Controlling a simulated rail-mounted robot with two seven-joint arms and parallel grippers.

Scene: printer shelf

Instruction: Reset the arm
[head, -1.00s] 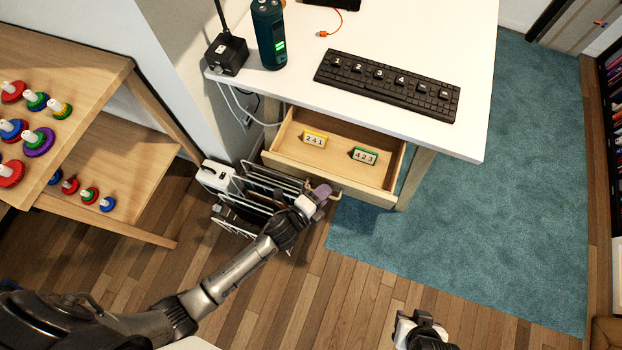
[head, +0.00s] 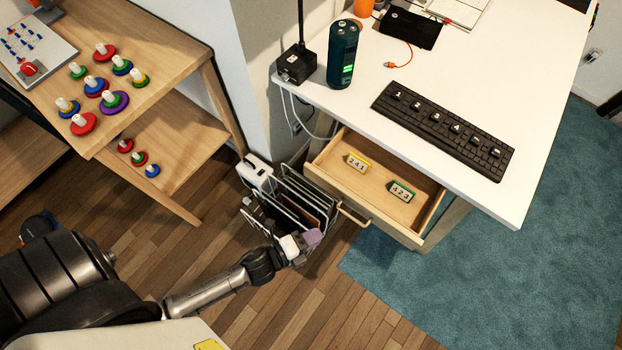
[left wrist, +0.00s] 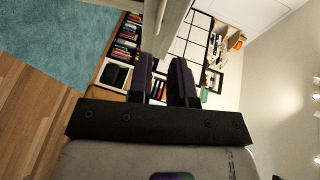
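My left gripper (head: 314,238) is at the lower middle of the head view, beside a wire rack. It is a little left of and below the handle (head: 353,216) of the open desk drawer (head: 400,232), apart from it. In the left wrist view its two dark fingers (left wrist: 165,82) stand apart with a gap between them, and I see nothing held. My right gripper is out of view.
A wire rack (head: 290,215) stands on the floor against the desk. The drawer holds a yellow number block (head: 357,162) and a green one (head: 402,191). The white desk (head: 440,75) carries a keyboard (head: 445,128). A wooden shelf (head: 170,60) is at left.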

